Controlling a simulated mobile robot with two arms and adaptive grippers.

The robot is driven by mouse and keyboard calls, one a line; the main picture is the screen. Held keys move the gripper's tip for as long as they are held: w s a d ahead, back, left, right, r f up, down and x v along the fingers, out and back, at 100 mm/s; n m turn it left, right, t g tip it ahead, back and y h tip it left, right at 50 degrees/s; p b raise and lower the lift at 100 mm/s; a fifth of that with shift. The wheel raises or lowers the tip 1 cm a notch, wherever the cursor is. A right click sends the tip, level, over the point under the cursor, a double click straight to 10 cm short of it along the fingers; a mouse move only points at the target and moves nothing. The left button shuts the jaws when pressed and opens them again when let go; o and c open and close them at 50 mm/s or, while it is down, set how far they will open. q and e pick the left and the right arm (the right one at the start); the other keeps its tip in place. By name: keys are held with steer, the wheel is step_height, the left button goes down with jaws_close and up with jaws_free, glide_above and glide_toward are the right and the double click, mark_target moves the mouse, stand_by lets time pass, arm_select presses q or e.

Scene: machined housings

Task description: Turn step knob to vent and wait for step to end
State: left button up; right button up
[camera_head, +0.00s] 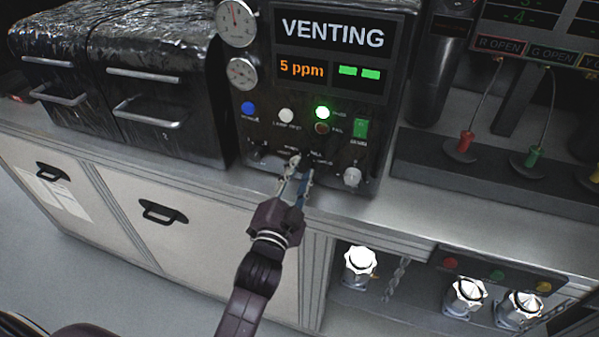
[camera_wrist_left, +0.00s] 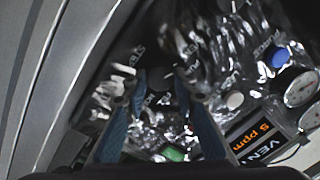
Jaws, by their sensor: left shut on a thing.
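The control panel (camera_head: 330,100) is a black, wrinkled-looking housing on the bench. Its display (camera_head: 332,34) reads "VENTING", with "5 ppm" and two green bars below. The step knob (camera_head: 295,159) is a small dark knob low on the panel. My left gripper (camera_head: 299,178) reaches it from the front and is shut on it, hiding part of it and its labels. In the left wrist view the two blue-grey fingers (camera_wrist_left: 162,84) close around the dark knob (camera_wrist_left: 160,78). The knob's pointer is too small to read. My right gripper is in neither view.
Two gauges (camera_head: 237,22) sit upper left. Black drawer units (camera_head: 150,90) stand left.

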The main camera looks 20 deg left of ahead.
arm_select(q)
steer(key=o, duration=1.2)
steer(key=shift+c, duration=0.2)
steer(key=s, duration=0.7)
steer(key=shift+s+f, duration=0.25)
